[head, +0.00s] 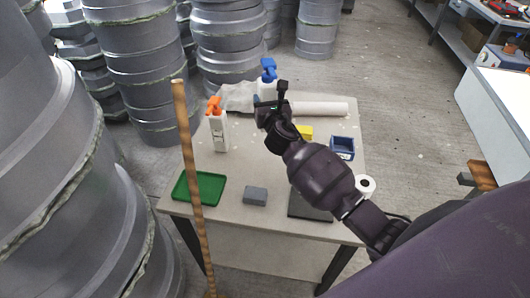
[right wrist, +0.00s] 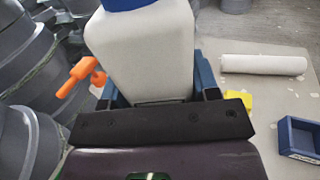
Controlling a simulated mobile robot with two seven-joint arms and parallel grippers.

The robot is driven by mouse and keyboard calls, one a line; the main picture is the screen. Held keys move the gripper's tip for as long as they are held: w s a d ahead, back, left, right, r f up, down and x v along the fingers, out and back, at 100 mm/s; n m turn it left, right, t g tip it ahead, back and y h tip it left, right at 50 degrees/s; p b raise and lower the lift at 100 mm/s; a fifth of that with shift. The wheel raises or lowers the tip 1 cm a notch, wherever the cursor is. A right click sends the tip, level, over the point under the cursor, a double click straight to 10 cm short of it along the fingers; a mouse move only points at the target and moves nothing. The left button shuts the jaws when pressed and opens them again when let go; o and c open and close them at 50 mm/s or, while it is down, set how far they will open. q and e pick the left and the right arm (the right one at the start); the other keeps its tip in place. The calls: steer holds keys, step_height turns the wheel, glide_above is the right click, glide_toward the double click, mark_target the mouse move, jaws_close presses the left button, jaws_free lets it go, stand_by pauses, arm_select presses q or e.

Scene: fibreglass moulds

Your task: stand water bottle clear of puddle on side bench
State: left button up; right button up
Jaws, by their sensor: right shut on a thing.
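A white bottle with a blue spray head (head: 268,72), which I take for the water bottle, stands upright at the back of the bench (head: 230,175). My right gripper (head: 271,106) is shut on it, in front of it from the head camera. In the right wrist view the white bottle body (right wrist: 148,50) fills the space between the two blue fingers. Whether its base touches the bench is hidden. A second white bottle with an orange spray head (head: 217,128) stands to the left. I cannot make out a puddle. My left gripper is not in view.
The bench also holds a crumpled pale sheet (head: 238,97), a white roll (head: 322,108), a yellow block (head: 305,132), a blue bin (head: 342,147), a green tray (head: 199,188) and a grey block (head: 255,195). A wooden pole (head: 187,170) rises before the bench's left side.

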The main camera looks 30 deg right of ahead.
step_height(320, 180, down, 17)
steer(key=b, duration=0.8)
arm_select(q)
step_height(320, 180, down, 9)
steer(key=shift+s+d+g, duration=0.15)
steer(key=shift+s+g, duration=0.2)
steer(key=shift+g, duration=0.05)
arm_select(e)
steer(key=o, duration=1)
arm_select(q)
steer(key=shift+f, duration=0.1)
arm_select(e)
steer(key=shift+o, duration=0.2)
steer(key=shift+r, duration=0.1)
arm_select(q)
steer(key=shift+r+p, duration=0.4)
steer(key=shift+p, duration=0.05)
arm_select(e)
steer(key=v, duration=1.2)
